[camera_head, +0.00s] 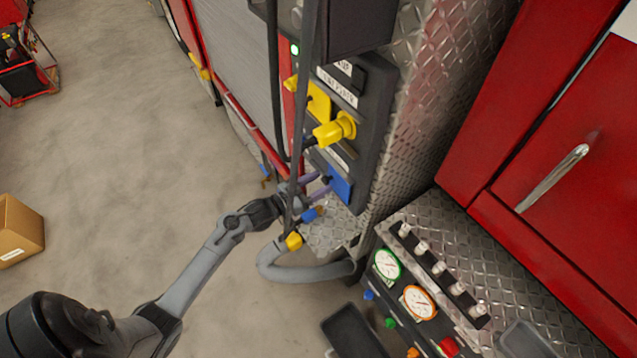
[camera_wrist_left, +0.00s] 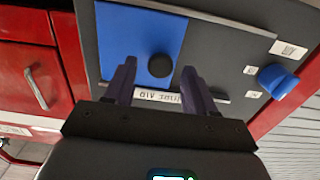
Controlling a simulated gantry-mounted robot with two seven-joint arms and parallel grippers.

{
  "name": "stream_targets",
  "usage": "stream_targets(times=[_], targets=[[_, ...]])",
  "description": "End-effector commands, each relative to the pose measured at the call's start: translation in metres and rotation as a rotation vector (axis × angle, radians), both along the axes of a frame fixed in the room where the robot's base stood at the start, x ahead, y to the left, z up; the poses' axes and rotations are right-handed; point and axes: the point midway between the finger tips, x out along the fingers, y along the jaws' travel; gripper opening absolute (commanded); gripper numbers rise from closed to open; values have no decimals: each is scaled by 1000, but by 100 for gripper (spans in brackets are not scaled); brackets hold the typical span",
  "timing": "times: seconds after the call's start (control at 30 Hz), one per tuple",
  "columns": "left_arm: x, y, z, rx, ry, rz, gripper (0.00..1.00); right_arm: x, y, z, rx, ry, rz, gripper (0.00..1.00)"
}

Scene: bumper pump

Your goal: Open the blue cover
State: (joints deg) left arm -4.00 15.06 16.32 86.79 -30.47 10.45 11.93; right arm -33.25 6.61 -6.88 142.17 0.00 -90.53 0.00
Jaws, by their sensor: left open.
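The blue cover (camera_head: 338,183) is a flat blue plate low on the dark side panel of the red vehicle. It also shows in the left wrist view (camera_wrist_left: 118,45), with a round black knob (camera_wrist_left: 160,65) on it. My left gripper (camera_head: 318,186) is at the cover, its purple fingers pointing toward it. In the left wrist view the open fingers (camera_wrist_left: 158,78) stand on either side of the knob, with gaps between. I cannot tell whether a finger touches the cover. My right gripper is not in view.
A yellow cover (camera_head: 319,101) and a yellow handle (camera_head: 335,131) sit above on the panel. Dark hoses (camera_head: 300,130) hang in front of it. A grey hose (camera_head: 305,272) with a yellow collar curves below. A gauge panel (camera_head: 419,303) is at lower right. A blue knob (camera_wrist_left: 278,81) is right of the cover.

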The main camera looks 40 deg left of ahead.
Motion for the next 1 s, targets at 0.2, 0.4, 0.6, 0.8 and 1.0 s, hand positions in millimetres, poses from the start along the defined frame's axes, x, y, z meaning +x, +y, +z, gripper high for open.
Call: stream_targets(times=[0.2,0.4,0.6,0.8,1.0], targets=[[5,-2,0,0,-1,0,55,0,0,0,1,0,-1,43],[5,-2,0,0,0,0,52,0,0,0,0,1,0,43],[5,-2,0,0,0,0,22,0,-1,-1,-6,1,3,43],[5,-2,0,0,0,0,0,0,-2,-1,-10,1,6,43],[6,1,0,1,0,0,0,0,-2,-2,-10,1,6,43]])
